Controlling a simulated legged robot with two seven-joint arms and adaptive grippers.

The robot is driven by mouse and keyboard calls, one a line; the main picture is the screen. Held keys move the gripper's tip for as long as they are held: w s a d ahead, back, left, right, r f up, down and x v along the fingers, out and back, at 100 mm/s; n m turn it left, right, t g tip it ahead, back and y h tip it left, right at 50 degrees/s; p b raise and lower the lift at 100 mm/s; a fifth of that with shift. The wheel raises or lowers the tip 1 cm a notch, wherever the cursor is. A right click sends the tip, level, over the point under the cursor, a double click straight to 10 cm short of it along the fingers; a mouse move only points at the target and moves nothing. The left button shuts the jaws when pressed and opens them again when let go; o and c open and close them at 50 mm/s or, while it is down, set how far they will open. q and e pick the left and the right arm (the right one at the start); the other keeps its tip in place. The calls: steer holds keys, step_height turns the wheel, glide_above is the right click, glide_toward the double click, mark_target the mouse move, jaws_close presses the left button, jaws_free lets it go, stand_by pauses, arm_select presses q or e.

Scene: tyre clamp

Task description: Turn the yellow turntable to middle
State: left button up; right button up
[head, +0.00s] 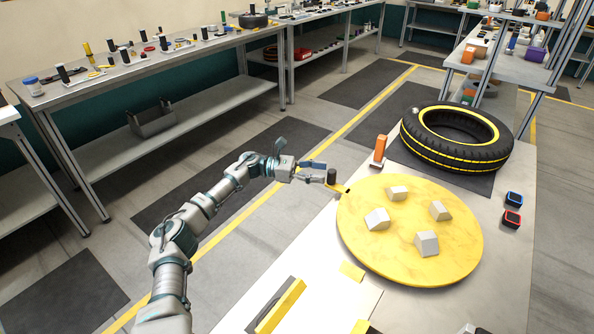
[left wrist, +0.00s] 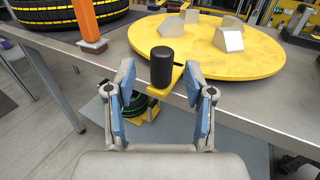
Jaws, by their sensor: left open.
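The yellow turntable (head: 388,246) is a flat round disc on the table, with several grey wedge blocks on top; it also shows in the left wrist view (left wrist: 185,58). A black upright knob (left wrist: 162,67) sits on a yellow arm at the turntable's near edge; in the head view the knob (head: 331,176) is at the disc's left. My left gripper (head: 322,172) is open at the table's left edge. In the left wrist view its blue-padded fingers (left wrist: 160,95) stand on either side of the knob's line, with a gap to each. My right gripper is not in view.
A tyre with yellow stripes (head: 446,155) lies at the table's far end. An orange-handled item (head: 380,148) stands between tyre and turntable, left of the disc. Blue and red small devices (head: 513,208) lie on the right. Shelved benches (head: 150,70) line the back wall.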

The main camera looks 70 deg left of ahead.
arm_select(q)
steer(key=v, duration=0.7)
steer(key=shift+s+a+f, duration=0.2)
steer(key=shift+s+a, duration=0.05)
steer(key=shift+a, duration=0.05)
